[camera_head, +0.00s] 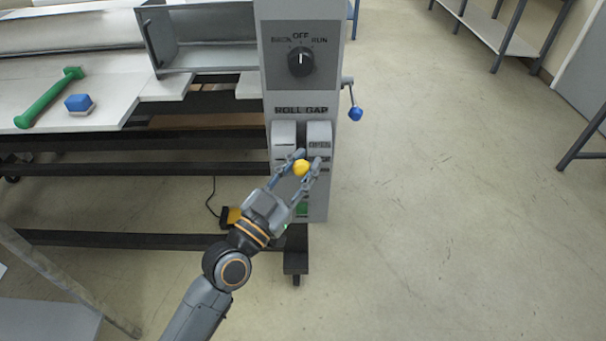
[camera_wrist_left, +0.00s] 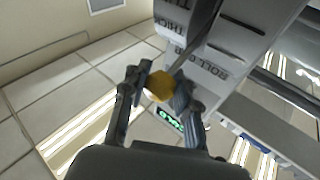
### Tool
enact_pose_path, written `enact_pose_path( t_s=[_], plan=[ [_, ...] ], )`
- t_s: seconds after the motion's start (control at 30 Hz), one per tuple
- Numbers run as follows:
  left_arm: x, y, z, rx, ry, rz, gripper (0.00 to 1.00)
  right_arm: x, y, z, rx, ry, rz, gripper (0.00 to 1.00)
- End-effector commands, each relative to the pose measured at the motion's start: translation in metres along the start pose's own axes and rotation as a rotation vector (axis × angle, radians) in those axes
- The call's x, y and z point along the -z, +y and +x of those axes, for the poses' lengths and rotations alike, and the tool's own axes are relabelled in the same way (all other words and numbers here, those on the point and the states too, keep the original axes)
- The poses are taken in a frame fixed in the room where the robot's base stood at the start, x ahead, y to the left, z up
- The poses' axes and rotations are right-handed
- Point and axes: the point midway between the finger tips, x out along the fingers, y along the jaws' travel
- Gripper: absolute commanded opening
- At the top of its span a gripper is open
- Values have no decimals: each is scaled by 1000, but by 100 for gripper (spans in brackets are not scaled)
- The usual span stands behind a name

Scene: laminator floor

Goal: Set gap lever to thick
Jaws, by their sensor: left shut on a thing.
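The gap lever's yellow knob (camera_head: 301,168) sits in front of the grey panel marked ROLL GAP (camera_head: 301,110). My left gripper (camera_head: 303,167) is shut on the yellow knob, with one finger on each side. The knob also shows between the fingertips in the left wrist view (camera_wrist_left: 158,86). The lever's thin arm runs from the knob to the panel in the wrist view. Labels beside the slot are partly hidden or too small to read fully in the head view. My right gripper is not in view.
A rotary switch (camera_head: 300,61) stands at OFF above the panel. A crank with a blue knob (camera_head: 355,113) juts from the panel's right side. A green roller tool (camera_head: 48,97) and a blue block (camera_head: 79,103) lie on the table at left.

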Motion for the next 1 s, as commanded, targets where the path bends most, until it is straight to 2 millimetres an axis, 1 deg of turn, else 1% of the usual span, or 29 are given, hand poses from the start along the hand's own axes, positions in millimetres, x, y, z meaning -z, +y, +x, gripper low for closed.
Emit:
enact_pose_path(
  t_s=[0.03, 0.1, 0.47, 0.5, 0.57, 0.6, 0.63, 0.9, 1.0],
  plan=[
    [-9, 3, -4, -4, 2, 4, 0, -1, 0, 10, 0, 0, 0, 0],
    [-13, 5, -7, -5, 5, 8, 0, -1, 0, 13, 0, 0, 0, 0],
    [-16, 7, -9, -6, 0, 0, 0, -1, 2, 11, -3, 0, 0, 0],
    [-16, 7, -9, -6, -1, 0, 30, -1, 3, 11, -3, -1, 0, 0],
    [-16, 7, -9, -7, -2, 0, 42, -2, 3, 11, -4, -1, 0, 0],
    [-16, 7, -9, -6, -1, 1, 50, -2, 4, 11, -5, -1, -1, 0],
    [-16, 7, -9, -6, -1, 1, 54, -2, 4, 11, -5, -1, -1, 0],
    [-14, 6, -8, -4, 4, 3, 54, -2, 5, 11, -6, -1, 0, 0],
    [-14, 6, -13, -4, 4, 5, 54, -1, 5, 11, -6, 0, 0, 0]
  ],
)
